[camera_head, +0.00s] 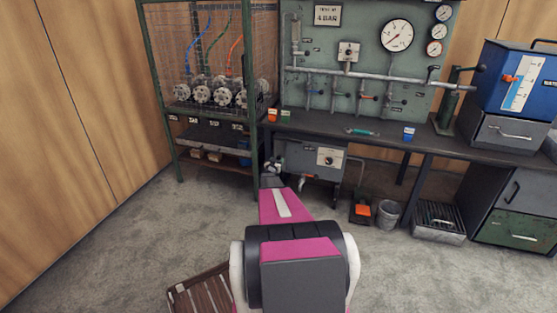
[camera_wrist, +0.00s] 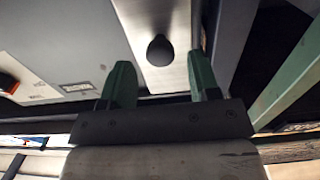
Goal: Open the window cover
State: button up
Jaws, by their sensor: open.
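In the wrist view my gripper (camera_wrist: 160,82) has two green fingers standing apart with nothing held between them. A dark round knob (camera_wrist: 159,50) on a pale metal strip (camera_wrist: 180,72) shows between and just beyond the fingertips. The strip looks like the window cover, but I cannot tell for sure. Whether the fingers touch the knob is not clear. In the head view my arm reaches to the left end of a grey box (camera_head: 300,158) under the bench, and my gripper (camera_head: 272,167) is small there. The arm hides part of that area, and the knob is not visible in that view.
The bench top (camera_head: 390,143) overhangs the grey box. A rack post (camera_head: 254,120) stands close to the left of my gripper. Floor (camera_head: 130,235) at left is clear.

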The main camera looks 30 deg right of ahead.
aim_at(278, 158)
jog(key=x, duration=0.3)
jog(key=shift+w+d, duration=0.15)
jog(key=shift+w, duration=0.05)
grip_shut()
jog(key=s+d, duration=0.2)
jog(key=s, duration=0.1)
jog(key=s+d, duration=0.3)
jog(key=shift+s+d, duration=0.1)
grip_release()
